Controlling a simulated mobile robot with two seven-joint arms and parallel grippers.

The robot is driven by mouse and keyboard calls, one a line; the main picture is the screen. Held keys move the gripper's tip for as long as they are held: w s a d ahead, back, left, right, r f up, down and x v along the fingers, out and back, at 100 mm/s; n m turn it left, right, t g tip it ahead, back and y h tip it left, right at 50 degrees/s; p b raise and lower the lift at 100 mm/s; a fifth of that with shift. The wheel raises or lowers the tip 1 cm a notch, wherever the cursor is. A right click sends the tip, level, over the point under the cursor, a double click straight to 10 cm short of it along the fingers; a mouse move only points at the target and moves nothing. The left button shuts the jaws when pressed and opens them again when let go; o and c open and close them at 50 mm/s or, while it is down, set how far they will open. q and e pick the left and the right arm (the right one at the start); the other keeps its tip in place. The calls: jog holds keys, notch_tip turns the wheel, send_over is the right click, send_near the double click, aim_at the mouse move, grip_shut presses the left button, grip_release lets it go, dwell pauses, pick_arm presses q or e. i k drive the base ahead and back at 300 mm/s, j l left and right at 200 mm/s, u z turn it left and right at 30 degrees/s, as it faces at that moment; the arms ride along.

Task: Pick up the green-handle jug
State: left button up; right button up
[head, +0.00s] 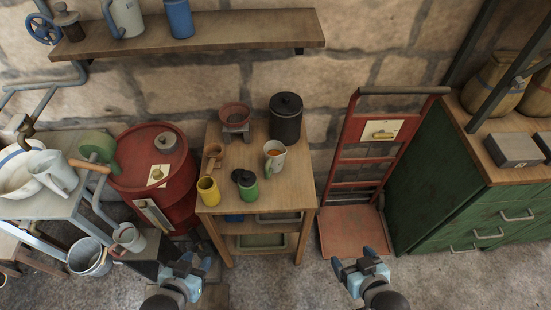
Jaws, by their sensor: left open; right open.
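A small pale jug (274,155) with orange inside stands upright towards the back right of the small wooden table (295,190). Its handle looks greenish, but it is too small to be sure. A green cup (248,191) with a dark top and a yellow mug (208,190) stand nearer the table's front edge. My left gripper (194,262) is open and empty, in front of the table's left side and below its top. My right gripper (354,260) is open and empty, to the right of the table and in front of the red hand truck. Both are well apart from the jug.
A black lidded canister (286,118), a brown bowl on a stand (235,120) and a small brown pot (213,153) share the tabletop. A red barrel (150,180) stands left, a red hand truck (348,215) right, and a shelf (240,34) above.

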aim_at(274, 152)
jog(key=i+l, duration=0.1)
jog(key=l, duration=0.6)
jog(key=i+l+u, duration=0.15)
jog(key=l, duration=1.2)
jog(key=u, duration=0.05)
